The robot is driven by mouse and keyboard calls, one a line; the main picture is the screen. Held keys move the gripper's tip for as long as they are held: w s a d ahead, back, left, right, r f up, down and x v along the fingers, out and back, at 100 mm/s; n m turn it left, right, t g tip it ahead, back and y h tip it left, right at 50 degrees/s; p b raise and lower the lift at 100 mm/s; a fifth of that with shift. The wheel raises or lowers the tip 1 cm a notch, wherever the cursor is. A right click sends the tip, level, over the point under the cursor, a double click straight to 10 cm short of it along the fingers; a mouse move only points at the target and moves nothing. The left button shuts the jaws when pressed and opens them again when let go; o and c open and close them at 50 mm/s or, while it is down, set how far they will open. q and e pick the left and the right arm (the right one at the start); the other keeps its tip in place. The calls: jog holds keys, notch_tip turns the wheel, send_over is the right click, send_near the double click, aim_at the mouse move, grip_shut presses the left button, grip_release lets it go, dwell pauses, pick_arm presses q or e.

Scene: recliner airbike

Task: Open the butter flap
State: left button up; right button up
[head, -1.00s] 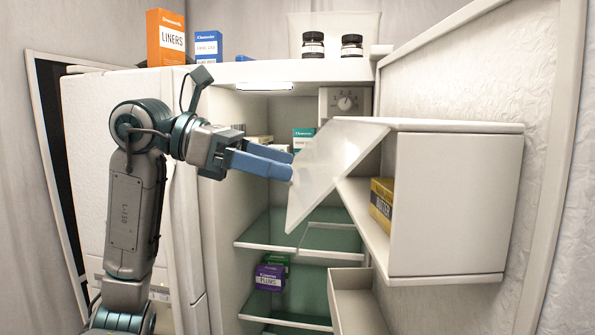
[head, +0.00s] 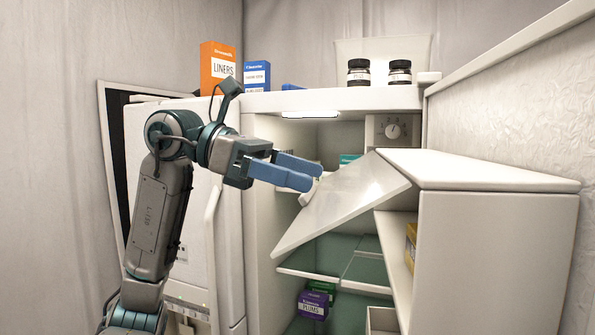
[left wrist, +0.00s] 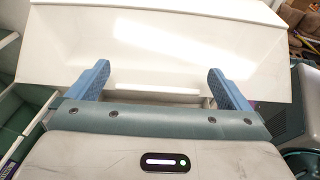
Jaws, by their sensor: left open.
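The butter flap (head: 345,205) is a pale panel hinged along the top of the white door compartment (head: 495,250). It stands tilted out, its free edge low and to the left. A small handle (head: 308,194) shows at its edge. A yellow butter box (head: 411,245) shows partly inside the compartment. My left gripper (head: 318,175) has blue fingers, open, with tips close to the flap near its handle; I cannot tell if they touch. In the left wrist view the flap (left wrist: 165,35) fills the space beyond the spread fingers (left wrist: 160,85). My right gripper is not in view.
The open fridge has glass shelves (head: 310,261) with a purple plums box (head: 313,304). An orange liners box (head: 218,68), a blue box (head: 257,76) and two dark jars (head: 359,72) stand on top. The opened door is close on the right.

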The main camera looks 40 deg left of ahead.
pick_arm(q)
jog(key=shift+w+d, duration=0.1)
jog(key=shift+d, duration=0.1)
jog(key=b+v, duration=0.3)
jog(key=v, duration=0.7)
jog(key=shift+a+r, duration=0.1)
jog(key=shift+a, duration=0.35)
jog(key=shift+c, duration=0.2)
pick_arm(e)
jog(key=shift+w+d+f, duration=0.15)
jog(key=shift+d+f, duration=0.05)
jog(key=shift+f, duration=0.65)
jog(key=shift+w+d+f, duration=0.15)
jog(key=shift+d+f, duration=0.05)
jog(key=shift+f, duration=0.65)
